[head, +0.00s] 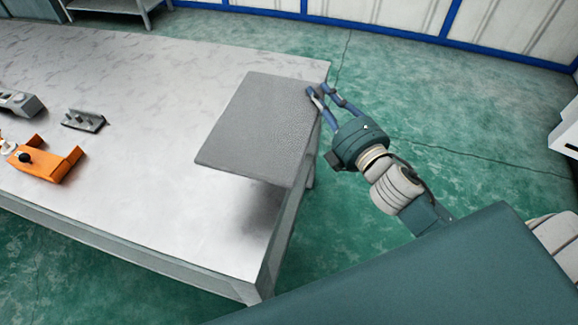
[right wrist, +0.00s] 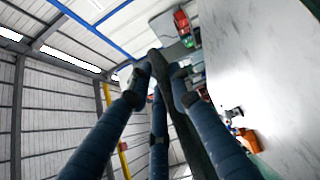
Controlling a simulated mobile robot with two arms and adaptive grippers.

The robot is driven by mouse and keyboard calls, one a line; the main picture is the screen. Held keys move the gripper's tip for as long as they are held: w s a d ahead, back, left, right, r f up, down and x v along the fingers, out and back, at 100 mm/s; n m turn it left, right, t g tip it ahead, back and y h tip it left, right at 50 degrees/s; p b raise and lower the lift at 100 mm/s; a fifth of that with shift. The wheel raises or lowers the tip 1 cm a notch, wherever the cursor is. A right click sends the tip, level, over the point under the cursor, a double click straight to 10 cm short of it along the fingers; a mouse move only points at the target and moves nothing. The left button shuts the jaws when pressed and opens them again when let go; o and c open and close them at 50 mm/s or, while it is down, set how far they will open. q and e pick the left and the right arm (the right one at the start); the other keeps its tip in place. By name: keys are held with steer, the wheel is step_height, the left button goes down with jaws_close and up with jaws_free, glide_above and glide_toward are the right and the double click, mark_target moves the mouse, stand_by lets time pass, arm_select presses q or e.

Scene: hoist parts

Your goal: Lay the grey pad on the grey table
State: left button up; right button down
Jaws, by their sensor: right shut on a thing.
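The grey pad (head: 258,128) is a flat, square, textured sheet. My right gripper (head: 318,91) is shut on its right edge near the far corner. The pad hangs above the right end of the grey table (head: 130,170), with a soft shadow on the tabletop below its near side. In the right wrist view the pad (right wrist: 182,125) shows edge-on as a dark strip between the fingers of my gripper (right wrist: 158,75). The pad hides part of the tabletop. My left gripper is not in view.
On the table's left part lie an orange bracket (head: 48,163), a small grey part with pins (head: 83,121) and a grey block (head: 18,102). The tabletop between them and the pad is clear. A white object (head: 566,132) stands at the far right.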

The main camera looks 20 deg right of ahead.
step_height(320, 180, down, 18)
steer(key=b, duration=0.4)
steer(key=shift+a+f, duration=0.15)
steer(key=shift+f, duration=0.2)
steer(key=c, duration=2)
jaws_free()
steer(key=shift+f, duration=0.15)
steer(key=o, duration=0.4)
steer(key=s, duration=0.8)
steer(key=s+d, duration=0.1)
steer(key=s, duration=0.3)
steer(key=shift+d+r, duration=0.1)
steer(key=shift+r, duration=0.2)
